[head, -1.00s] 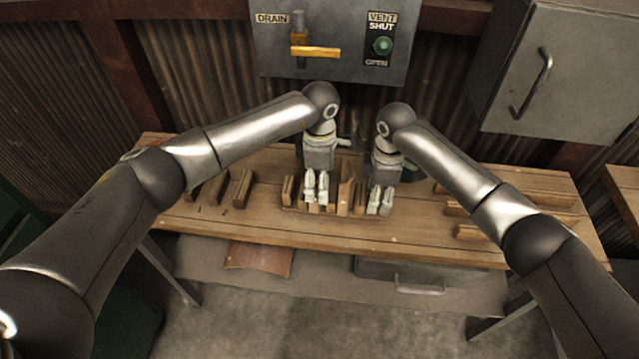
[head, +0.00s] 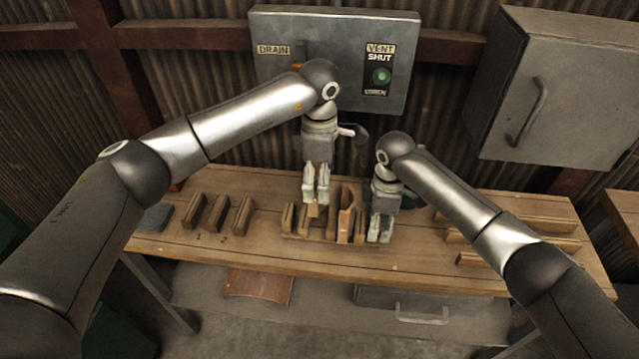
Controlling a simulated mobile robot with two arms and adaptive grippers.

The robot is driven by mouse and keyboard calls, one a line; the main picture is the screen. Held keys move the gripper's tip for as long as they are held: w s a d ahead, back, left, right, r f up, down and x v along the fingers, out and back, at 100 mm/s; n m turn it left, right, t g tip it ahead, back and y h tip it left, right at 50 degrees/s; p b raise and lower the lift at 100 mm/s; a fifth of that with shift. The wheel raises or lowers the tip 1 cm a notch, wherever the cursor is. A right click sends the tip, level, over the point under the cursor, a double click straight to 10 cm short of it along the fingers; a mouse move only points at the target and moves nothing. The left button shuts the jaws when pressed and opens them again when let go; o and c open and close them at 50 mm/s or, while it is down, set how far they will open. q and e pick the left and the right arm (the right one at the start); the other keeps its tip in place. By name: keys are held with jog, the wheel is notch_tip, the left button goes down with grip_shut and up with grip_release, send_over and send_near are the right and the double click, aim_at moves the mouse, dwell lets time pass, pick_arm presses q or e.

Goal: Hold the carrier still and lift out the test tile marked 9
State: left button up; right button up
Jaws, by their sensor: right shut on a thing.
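The wooden carrier (head: 322,240) sits on the workbench with several upright wooden pieces in it. A taller, scooped wooden piece (head: 346,215) stands right of its middle. My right gripper (head: 380,238) is down at the carrier's right end and shut on it. My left gripper (head: 316,198) is above the left part of the carrier, fingers pointing down. A small tan piece (head: 313,211) shows at its fingertips; I cannot tell whether it is held or stands behind them. I cannot read a 9 on any piece.
The bench (head: 260,255) has wooden blocks (head: 218,212) on the left, with small numbers before them, and long wooden racks (head: 520,240) on the right. A control panel (head: 340,60) and a grey cabinet (head: 560,90) are behind. The bench front is clear.

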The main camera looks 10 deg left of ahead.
jog(key=o, duration=1.2)
jog(key=shift+c, duration=0.2)
jog(key=shift+r, duration=0.1)
